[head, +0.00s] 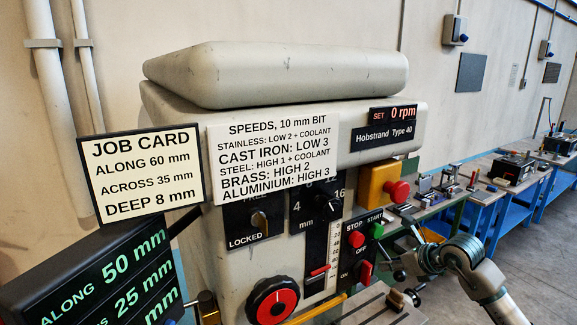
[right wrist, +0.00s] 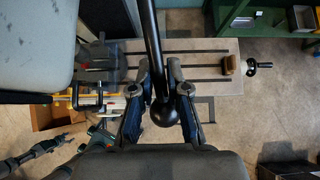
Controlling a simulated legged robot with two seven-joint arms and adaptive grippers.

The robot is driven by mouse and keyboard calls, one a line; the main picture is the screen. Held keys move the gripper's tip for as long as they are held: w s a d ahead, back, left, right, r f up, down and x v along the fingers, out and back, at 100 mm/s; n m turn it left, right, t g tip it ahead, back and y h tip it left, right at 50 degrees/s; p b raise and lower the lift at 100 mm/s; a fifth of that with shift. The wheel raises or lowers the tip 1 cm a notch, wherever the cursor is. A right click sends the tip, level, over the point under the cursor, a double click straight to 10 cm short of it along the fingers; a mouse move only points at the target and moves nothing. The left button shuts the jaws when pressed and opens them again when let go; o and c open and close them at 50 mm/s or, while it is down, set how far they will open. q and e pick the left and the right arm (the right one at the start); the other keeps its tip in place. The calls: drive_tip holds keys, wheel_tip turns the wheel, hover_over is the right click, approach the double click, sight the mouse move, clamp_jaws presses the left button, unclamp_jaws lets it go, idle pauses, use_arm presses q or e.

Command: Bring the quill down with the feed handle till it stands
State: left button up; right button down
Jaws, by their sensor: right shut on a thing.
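The pale drill press head (head: 290,108) fills the middle of the head view. My right gripper (head: 412,262) is at its right side, low down. In the right wrist view my gripper (right wrist: 160,85) is shut on the feed handle (right wrist: 151,35), a black rod with a round black knob (right wrist: 164,113). The knob sits between the fingers. A depth scale (head: 335,245) with a red pointer (head: 318,270) is on the front panel. The quill cannot be made out in either view.
A job card (head: 146,175) reads along 60, across 35, deep 8 mm. A readout (head: 110,280) stands lower left, partly cut off. The rpm display (head: 393,114) shows 0. The slotted table (right wrist: 205,85) carries a brown block (right wrist: 230,65). Benches (head: 480,190) run along the wall.

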drive_tip(key=shift+w+a+f+p, duration=0.1)
drive_tip(key=shift+w+f+p, duration=0.15)
drive_tip(key=shift+f+p, duration=0.45)
idle(5.3)
drive_tip(key=shift+r, duration=0.2)
drive_tip(key=c, duration=1.2)
unclamp_jaws()
drive_tip(key=shift+r, duration=0.1)
